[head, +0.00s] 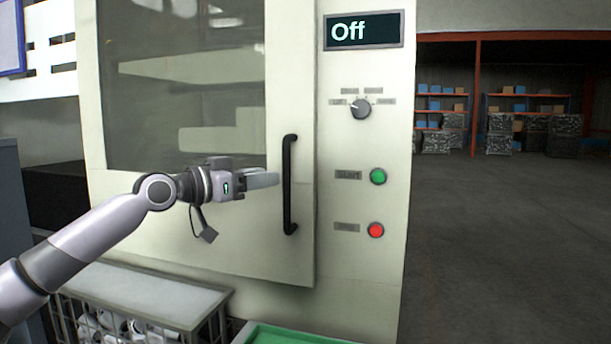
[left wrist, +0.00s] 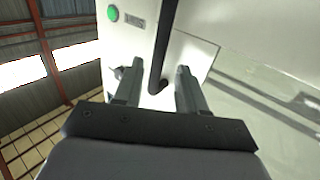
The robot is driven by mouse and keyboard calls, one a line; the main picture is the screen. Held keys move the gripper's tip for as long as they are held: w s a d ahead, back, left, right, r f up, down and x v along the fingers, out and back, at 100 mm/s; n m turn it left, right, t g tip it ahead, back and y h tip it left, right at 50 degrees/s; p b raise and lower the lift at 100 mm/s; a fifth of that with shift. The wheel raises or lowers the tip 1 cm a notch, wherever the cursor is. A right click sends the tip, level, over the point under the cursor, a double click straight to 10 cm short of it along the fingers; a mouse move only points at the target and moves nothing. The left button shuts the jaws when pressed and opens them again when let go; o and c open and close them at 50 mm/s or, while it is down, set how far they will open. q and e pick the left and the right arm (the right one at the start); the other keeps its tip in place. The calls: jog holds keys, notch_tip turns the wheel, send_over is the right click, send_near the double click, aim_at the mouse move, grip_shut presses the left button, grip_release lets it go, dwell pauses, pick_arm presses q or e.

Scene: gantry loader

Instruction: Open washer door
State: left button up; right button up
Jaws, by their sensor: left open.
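The washer door (head: 220,225) is a pale panel with a large dark window, and it looks closed. Its black vertical bar handle (head: 289,185) stands at the door's right edge. My left gripper (head: 276,179) is just left of the handle at about mid-height, fingers pointing at it. In the left wrist view the two fingers (left wrist: 157,85) are apart, and the handle (left wrist: 163,45) shows between and beyond their tips. I cannot tell whether they touch it. My right gripper is not in view.
The control panel right of the door has an "Off" display (head: 363,30), a dial (head: 361,109), a green button (head: 378,176) and a red button (head: 376,230). A wire basket (head: 150,292) and a green tray (head: 290,335) stand below the door. Open floor (head: 500,240) lies to the right.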

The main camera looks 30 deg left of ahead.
pick_arm(q)
jog(key=p+x, duration=0.2)
jog(key=x, duration=0.4)
jog(key=shift+w, duration=0.25)
jog(key=shift+d, duration=0.1)
grip_shut()
